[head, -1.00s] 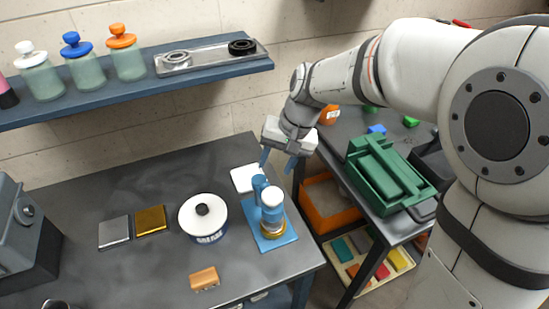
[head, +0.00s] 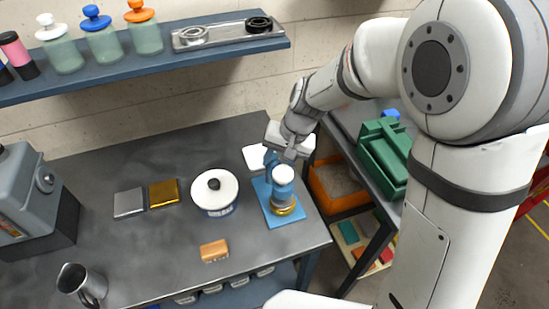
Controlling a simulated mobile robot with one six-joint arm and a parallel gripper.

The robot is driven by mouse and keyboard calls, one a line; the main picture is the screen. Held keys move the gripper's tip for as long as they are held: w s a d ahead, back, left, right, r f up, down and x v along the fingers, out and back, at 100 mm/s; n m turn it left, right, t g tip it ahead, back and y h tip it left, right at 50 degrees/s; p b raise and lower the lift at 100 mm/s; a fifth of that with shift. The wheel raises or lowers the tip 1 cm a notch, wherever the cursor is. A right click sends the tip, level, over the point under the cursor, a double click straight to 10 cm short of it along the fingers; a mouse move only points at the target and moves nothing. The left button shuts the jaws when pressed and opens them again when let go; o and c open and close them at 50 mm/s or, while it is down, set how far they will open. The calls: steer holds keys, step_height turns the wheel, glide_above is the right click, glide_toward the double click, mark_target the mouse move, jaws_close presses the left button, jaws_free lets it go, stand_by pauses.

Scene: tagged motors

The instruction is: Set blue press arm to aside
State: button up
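The blue press (head: 265,190) stands near the right edge of the dark workbench. It has a flat blue base and a blue upright at its back left. A white-topped cylinder (head: 284,174) with a gold ring at its foot stands on the base. The blue press arm is small here and partly merges with the upright and my finger, so its exact angle is unclear. My gripper (head: 275,160) is just above and behind the press, close to the upright. Its fingertips overlap the blue parts, so I cannot tell whether they touch or grip.
A white-lidded tub (head: 215,187), silver and gold blocks (head: 163,193), an orange-brown block (head: 214,251) and a metal jug (head: 78,282) stand on the bench. A white square (head: 254,157) lies behind the press. A green crate (head: 383,160) is at right.

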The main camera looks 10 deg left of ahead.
jaws_close()
steer(key=shift+a+r, duration=0.1)
steer(key=shift+a, duration=0.1)
steer(key=shift+w+d, duration=0.1)
stand_by(0.5)
